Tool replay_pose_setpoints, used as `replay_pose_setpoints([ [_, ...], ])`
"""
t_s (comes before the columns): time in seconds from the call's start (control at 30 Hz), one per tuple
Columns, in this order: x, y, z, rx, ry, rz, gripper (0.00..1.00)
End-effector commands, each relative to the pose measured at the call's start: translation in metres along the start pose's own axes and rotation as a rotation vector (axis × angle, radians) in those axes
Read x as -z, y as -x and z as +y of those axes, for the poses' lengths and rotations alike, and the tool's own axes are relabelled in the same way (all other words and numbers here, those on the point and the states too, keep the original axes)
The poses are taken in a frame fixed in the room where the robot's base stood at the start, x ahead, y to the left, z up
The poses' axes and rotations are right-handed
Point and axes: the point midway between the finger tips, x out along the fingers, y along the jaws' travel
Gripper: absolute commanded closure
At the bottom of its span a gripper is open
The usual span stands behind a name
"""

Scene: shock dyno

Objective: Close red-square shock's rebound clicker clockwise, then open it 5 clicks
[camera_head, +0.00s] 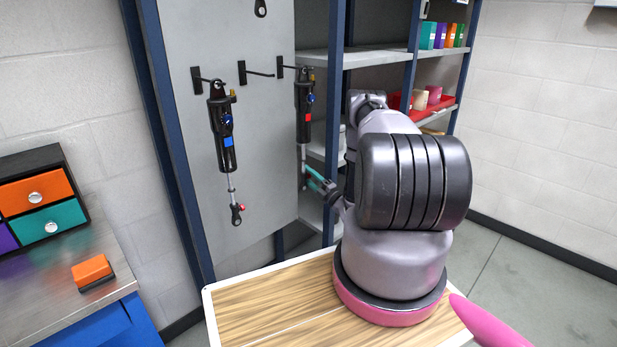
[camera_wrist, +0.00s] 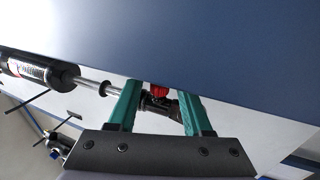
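The red-square shock (camera_head: 304,97) hangs on the right part of the grey panel in the head view, with a red square on its dark body. Its lower shaft runs down behind my gripper (camera_head: 314,178), so the lower end is hard to see there. In the wrist view, the shock's dark body (camera_wrist: 38,70) and silver shaft (camera_wrist: 90,84) lie at left. Its red rebound clicker (camera_wrist: 158,90) and dark lower end (camera_wrist: 158,104) show between my gripper's two teal fingers (camera_wrist: 160,108). The fingers stand apart, with space on both sides of the red clicker.
A blue post (camera_head: 335,100) stands close beside my gripper; a blue-grey surface (camera_wrist: 200,40) fills the upper wrist view. A blue-square shock (camera_head: 222,130) hangs left of the red-square one. An empty hook (camera_head: 256,73) is between them. Shelves (camera_head: 370,57) with bins stand at right.

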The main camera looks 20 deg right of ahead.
Motion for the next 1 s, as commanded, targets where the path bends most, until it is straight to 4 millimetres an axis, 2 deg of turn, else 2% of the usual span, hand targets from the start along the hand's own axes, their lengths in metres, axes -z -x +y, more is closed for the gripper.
replay_pose_setpoints([
  [0.03,0.0,0.0001,0.0,0.0,0.0,0.0,0.74],
  [0.1,0.0001,0.0001,0.0,0.0,0.0,0.0,1.0],
  [0.47,0.0002,-0.0003,0.0006,0.038,-0.001,0.001,1.0],
  [1.0,0.0007,-0.0003,0.0005,0.375,-0.01,0.001,1.0],
])
